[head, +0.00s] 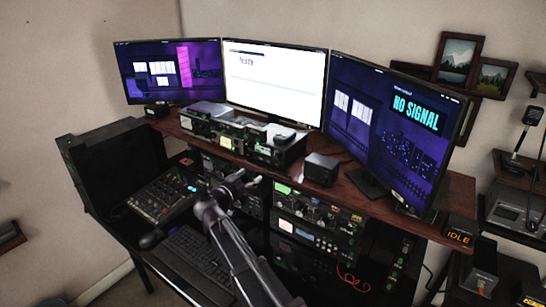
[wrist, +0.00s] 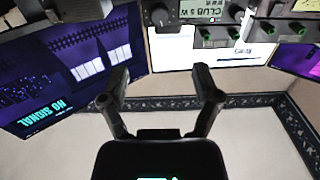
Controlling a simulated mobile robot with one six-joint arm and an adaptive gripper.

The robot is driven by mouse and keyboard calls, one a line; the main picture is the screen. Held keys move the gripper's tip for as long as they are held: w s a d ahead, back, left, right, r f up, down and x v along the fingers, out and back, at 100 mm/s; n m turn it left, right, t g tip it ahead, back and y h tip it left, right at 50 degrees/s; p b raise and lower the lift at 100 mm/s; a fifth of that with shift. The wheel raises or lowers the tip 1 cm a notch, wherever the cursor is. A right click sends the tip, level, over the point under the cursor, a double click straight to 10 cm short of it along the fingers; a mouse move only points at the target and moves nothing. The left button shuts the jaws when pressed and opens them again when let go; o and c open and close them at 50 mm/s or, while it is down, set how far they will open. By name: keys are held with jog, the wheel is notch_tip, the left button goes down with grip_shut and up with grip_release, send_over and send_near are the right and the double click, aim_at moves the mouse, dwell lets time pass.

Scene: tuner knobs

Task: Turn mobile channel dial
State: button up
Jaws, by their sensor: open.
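A radio with a lit display (wrist: 203,11) shows at the top of the wrist view, which looks upside down. A round dark knob (wrist: 160,14) sits beside that display. I cannot tell for sure whether it is the mobile channel dial. In the head view, a radio with a green display (head: 231,143) stands on the desk shelf; its knobs are too small to make out. My gripper (wrist: 162,72) is open and empty, its two fingers apart and not touching the knob. In the head view my gripper (head: 236,185) is in front of the rack, below the shelf radios.
Three monitors stand behind the radios, the right one (head: 390,135) reading NO SIGNAL. A small black box (head: 321,169) sits on the wooden shelf (head: 362,205). A mixer (head: 165,196) and a keyboard (head: 190,258) lie lower left. Rack units (head: 308,238) fill the space under the shelf.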

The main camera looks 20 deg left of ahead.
aim_at(275, 157)
jog(key=shift+w, duration=0.15)
jog(key=x, duration=1.3)
jog(key=shift+w+d, duration=0.1)
jog(key=shift+w, duration=0.15)
grip_shut()
dwell(0.3)
